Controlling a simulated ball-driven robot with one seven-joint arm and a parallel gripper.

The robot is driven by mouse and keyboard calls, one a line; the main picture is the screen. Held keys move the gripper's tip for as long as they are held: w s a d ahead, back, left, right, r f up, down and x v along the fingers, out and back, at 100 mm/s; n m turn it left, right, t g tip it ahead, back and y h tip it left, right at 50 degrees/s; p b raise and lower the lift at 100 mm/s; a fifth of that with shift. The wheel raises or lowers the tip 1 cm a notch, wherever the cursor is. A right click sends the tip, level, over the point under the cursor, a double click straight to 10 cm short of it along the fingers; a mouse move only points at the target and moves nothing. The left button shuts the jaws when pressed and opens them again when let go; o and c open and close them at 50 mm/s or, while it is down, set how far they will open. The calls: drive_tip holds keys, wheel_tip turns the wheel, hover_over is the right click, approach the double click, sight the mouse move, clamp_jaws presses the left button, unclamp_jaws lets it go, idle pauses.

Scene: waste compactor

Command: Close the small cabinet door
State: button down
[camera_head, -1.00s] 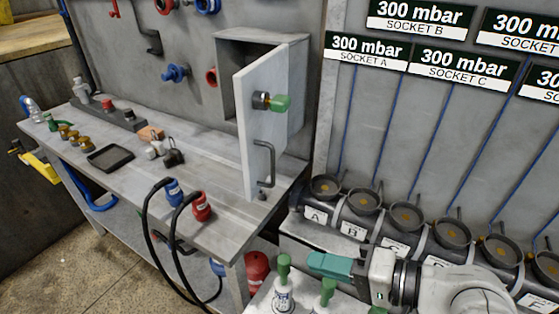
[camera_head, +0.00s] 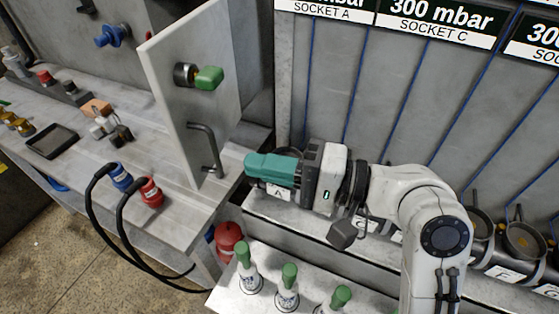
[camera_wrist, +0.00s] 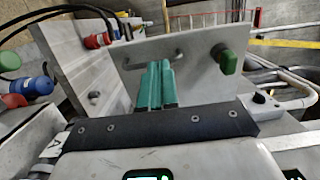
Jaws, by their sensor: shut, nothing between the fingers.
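The small cabinet door (camera_head: 178,115) is a light grey panel that stands open, swung out from the wall over the workbench. It has a green knob (camera_head: 208,78) and a dark bent handle (camera_head: 206,150). My gripper (camera_head: 250,165) is shut and empty, its teal fingers to the right of the door's lower part. In the wrist view the fingers (camera_wrist: 156,84) point toward the door panel (camera_wrist: 200,78), in front of the handle (camera_wrist: 150,62), with the green knob to the right. I cannot tell whether they touch the door. The cabinet's inside is mostly hidden behind the door.
The workbench (camera_head: 90,165) carries a black tray (camera_head: 51,141), a blue plug (camera_head: 117,176) and a red plug (camera_head: 150,192) with black cables. Green-capped bottles (camera_head: 288,288) stand on a low surface in front. Socketed pipes line the right wall.

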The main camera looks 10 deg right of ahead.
sight(185, 151)
drive_tip(key=p+x, duration=0.1)
drive_tip(key=x, duration=0.8)
drive_tip(key=shift+a, duration=0.25)
drive_tip(key=shift+w+a, duration=0.1)
drive_tip(key=shift+w, duration=0.05)
